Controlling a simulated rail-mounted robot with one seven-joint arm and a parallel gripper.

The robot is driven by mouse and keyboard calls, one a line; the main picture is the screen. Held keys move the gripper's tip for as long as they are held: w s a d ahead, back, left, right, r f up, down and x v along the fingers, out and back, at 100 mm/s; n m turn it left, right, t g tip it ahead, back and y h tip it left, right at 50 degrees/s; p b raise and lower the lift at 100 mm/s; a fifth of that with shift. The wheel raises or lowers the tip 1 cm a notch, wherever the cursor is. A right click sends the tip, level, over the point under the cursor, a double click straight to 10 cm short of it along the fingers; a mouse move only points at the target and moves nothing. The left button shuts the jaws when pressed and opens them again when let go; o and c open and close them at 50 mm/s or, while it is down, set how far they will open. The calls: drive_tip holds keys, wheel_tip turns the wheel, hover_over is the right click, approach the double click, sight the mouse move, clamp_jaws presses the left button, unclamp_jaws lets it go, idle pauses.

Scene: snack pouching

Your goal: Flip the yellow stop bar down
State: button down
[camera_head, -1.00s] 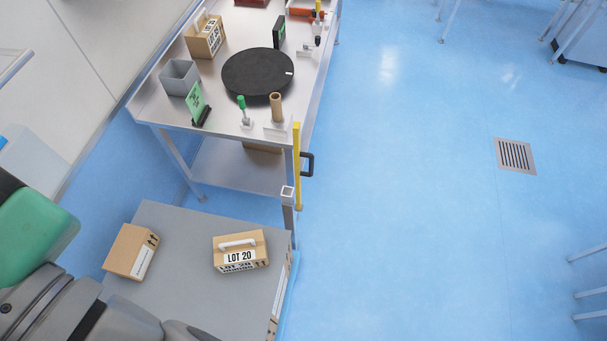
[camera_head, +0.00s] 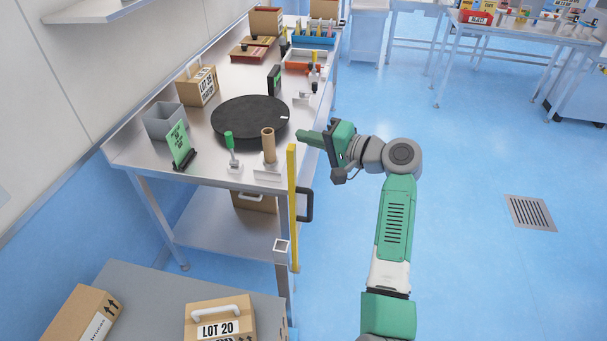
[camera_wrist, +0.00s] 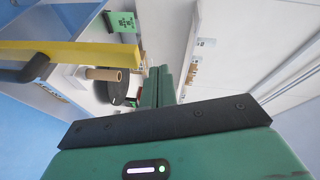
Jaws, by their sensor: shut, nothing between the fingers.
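The yellow stop bar (camera_head: 292,205) stands upright at the near right corner of the steel table, with a black handle (camera_head: 306,204) on its right side. In the wrist view the yellow bar (camera_wrist: 75,53) runs across the upper left, and part of its dark handle (camera_wrist: 30,68) shows. My gripper (camera_head: 303,137) is shut and empty. In the head view it appears just above and right of the bar's top end, pointing left over the table's right edge. Its green fingers show in the wrist view (camera_wrist: 158,85), apart from the bar.
The steel table (camera_head: 210,165) carries a black turntable (camera_head: 250,119), a brown tube (camera_head: 268,146), a green-topped lever (camera_head: 231,150), a green sign (camera_head: 179,145) and a grey bin (camera_head: 164,122). A LOT 20 box (camera_head: 220,318) sits in front. Blue floor is clear at right.

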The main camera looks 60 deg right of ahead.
drive_tip(key=s+d+f+m+t+b, duration=0.1)
drive_tip(key=s+d+f+m+b, duration=0.1)
drive_tip(key=s+d+f, duration=0.3)
drive_tip(key=shift+s+f+m+y, duration=0.3)
drive_tip(key=shift+s+f, duration=0.15)
drive_tip(key=shift+s, duration=0.45)
drive_tip(key=w+a+b, duration=0.1)
drive_tip(key=w+a, duration=0.2)
drive_tip(key=w, duration=0.6)
drive_tip(key=shift+a, duration=0.1)
